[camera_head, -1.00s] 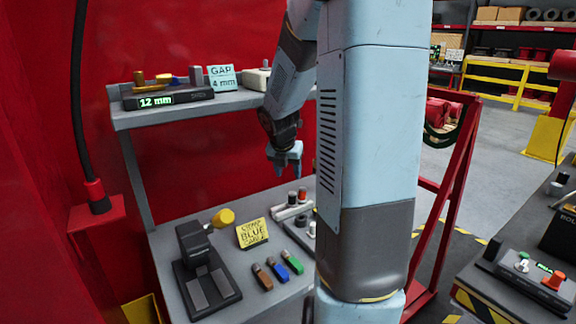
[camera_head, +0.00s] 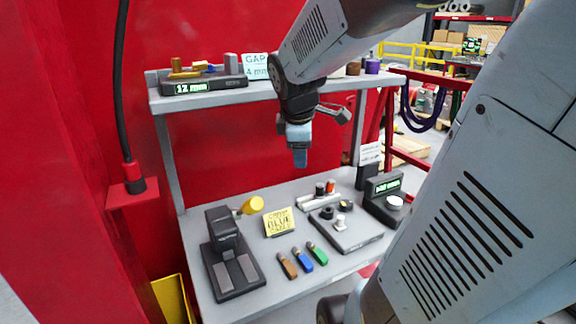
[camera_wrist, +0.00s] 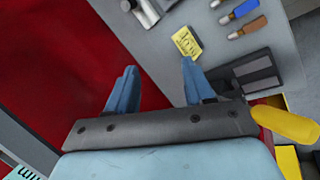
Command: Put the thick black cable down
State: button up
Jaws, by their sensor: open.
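A thick black cable (camera_head: 119,85) hangs down at the left in the head view. Its lower end has a red collar and a dark base, which rests on a small red ledge (camera_head: 118,199) on the red wall. My gripper (camera_head: 300,158) is over the grey bench, to the right of the cable and apart from it. In the wrist view, the two blue fingers of my gripper (camera_wrist: 158,85) are spread with nothing between them. The cable does not show in the wrist view.
The grey bench (camera_head: 215,308) holds a dark press-like device (camera_head: 232,255) with a yellow knob, a yellow note (camera_head: 278,222) and coloured pieces. An upper shelf (camera_head: 205,103) carries a 12 mm display. Dark cable loops (camera_head: 425,118) hang on a red frame at right.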

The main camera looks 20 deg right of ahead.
jog(key=s+a+r+m+y, duration=0.1)
jog(key=s+a+m, duration=0.2)
jog(key=s+m, duration=0.3)
jog(key=s+a+r+m+t+y, duration=0.1)
jog(key=s+a+m+y, duration=0.1)
jog(key=s+m, duration=0.4)
jog(key=shift+a+r, duration=0.25)
jog(key=shift+a, duration=0.55)
